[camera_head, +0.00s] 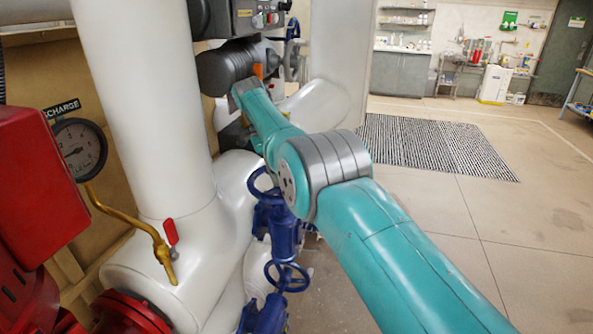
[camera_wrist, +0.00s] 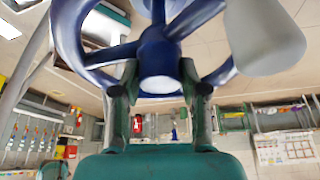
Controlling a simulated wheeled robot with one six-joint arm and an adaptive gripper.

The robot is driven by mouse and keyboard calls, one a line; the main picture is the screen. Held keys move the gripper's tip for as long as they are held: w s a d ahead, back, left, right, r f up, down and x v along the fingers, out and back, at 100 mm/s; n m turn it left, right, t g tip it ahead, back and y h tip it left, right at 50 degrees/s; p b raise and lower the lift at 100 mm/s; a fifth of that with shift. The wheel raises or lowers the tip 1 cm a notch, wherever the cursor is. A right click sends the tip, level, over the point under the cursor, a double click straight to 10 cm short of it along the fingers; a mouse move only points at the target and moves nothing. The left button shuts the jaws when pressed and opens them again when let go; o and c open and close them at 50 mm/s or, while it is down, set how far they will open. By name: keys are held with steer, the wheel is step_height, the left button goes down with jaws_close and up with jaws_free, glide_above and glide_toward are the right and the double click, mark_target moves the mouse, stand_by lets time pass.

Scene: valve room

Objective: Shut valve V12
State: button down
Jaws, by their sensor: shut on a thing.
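In the wrist view my gripper (camera_wrist: 160,84) has one finger on each side of the hub area of a blue handwheel (camera_wrist: 158,48) and is shut on the wheel. The wheel's rim and spokes spread above and around the fingertips. In the head view my teal arm reaches up and left, and the fingers are hard to make out behind the wrist. A blue handwheel (camera_head: 293,29) shows beside the wrist there. I cannot read a V12 label in either view.
Two more blue handwheels, an upper one (camera_head: 264,184) and a lower one (camera_head: 287,276), sit below my arm. Thick white pipes (camera_head: 145,105), a pressure gauge (camera_head: 79,149) and a red-handled brass tap (camera_head: 165,250) are at left. Open floor (camera_head: 500,235) lies at right.

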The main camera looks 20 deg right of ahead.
stand_by(0.6)
steer(key=c, duration=0.6)
jaws_free()
steer(key=shift+d, duration=0.2)
steer(key=shift+w, duration=0.1)
